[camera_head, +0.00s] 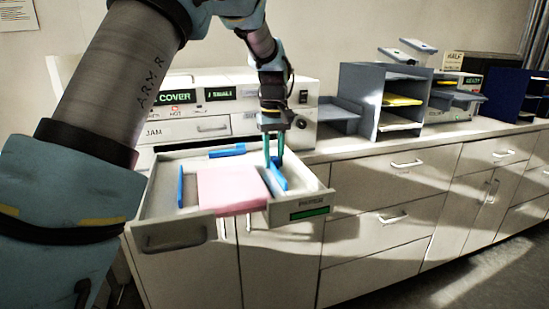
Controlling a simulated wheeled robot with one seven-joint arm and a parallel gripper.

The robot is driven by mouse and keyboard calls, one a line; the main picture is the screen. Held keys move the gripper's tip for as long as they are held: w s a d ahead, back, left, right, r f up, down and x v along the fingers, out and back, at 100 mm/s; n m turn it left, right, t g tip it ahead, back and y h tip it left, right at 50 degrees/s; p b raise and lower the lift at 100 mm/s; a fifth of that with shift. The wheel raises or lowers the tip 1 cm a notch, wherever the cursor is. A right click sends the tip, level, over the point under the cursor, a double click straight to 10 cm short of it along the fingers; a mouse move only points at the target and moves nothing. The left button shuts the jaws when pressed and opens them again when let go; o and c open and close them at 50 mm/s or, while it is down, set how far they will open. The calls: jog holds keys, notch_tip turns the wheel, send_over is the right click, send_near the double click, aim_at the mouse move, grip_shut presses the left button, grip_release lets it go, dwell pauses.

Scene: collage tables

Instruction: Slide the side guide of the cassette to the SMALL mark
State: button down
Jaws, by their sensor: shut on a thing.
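The cassette (165,208) is a pale open drawer, pulled out from the machine in the head view. A pink stack of paper (230,188) lies in it. A blue side guide (279,179) stands at the right of the paper, and another blue guide (181,187) stands at the left. A third blue guide (227,151) lies at the back. My gripper (274,163) points down with its teal fingers shut on the right side guide. The fingertips hide part of that guide. The SMALL mark cannot be made out at this size.
The cassette's front has a handle (176,238) and a green display (310,213). A grey shelf unit (383,105) with trays stands on the counter to the right. My arm covers the left side.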

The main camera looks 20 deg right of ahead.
jog(key=shift+s+d+r, duration=0.15)
jog(key=shift+d, duration=0.25)
dwell(0.3)
jog(key=shift+w+a, duration=0.15)
jog(key=shift+a, duration=0.65)
jog(key=shift+w+a, duration=0.15)
jog(key=shift+a, duration=0.6)
jog(key=c, duration=0.8)
grip_release()
jog(key=shift+a, duration=0.15)
jog(key=shift+o, duration=0.2)
